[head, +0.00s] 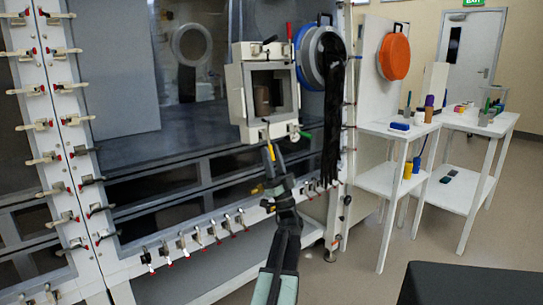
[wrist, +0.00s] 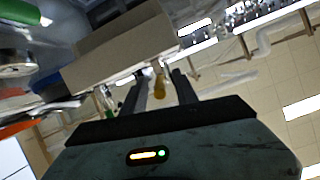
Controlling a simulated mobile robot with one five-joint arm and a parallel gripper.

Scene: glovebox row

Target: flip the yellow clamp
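The yellow clamp (wrist: 159,83) shows as a small yellow handle below a pale box wall in the wrist view. It lies between the two dark fingers of my gripper (wrist: 158,73), with a visible gap on each side. In the head view a small yellow piece (head: 271,153) shows at the tip of my gripper (head: 268,147), just under the small white chamber (head: 235,92). My gripper is open. The clamp's base and its exact contact with the fingers are too small to make out.
A green handle (head: 304,135) sticks out at the chamber's lower right, and a red one (head: 289,32) stands above. A blue-rimmed round port (head: 311,57) with a hanging black glove (head: 332,105) is to the right. Several toggle clamps line the glovebox frame. White tables stand farther right.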

